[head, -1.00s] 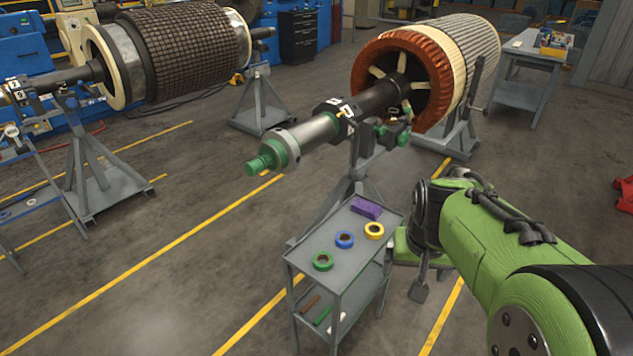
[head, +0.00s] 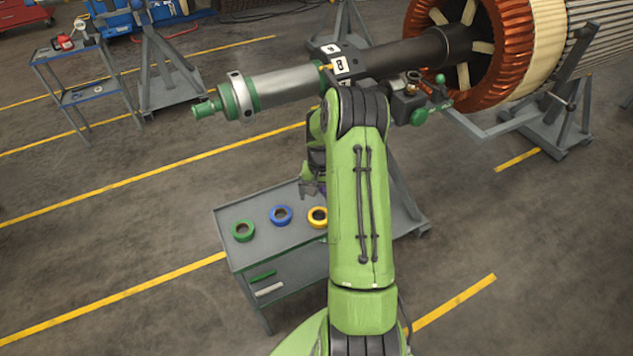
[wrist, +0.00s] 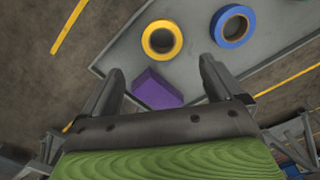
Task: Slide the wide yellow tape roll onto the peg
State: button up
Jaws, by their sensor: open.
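The yellow tape roll (head: 317,216) lies flat on the grey cart's top, at the right end of a row of rolls and partly against my arm's outline in the head view. In the wrist view the yellow roll (wrist: 162,39) lies ahead of my gripper (wrist: 160,75), roughly between the fingers' lines. My gripper is open and empty above the cart. The green-ended shaft (head: 206,109) sticks out to the left above the cart; I cannot tell whether its tip is the peg.
A blue roll (head: 281,215) and a green roll (head: 243,231) lie on the cart (head: 222,213). A purple block (wrist: 156,89) sits close to my fingers. The rotor (head: 470,50) and its stand are behind. Open floor lies left of the cart.

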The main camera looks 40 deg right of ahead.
aim_at(319, 214)
notch_tip(319, 214, down, 10)
jog(key=b, duration=0.7)
jog(key=shift+w+a+f, duration=0.1)
jog(key=shift+a+f, duration=0.05)
jog(key=shift+f, duration=0.1)
jog(key=shift+r, duration=0.1)
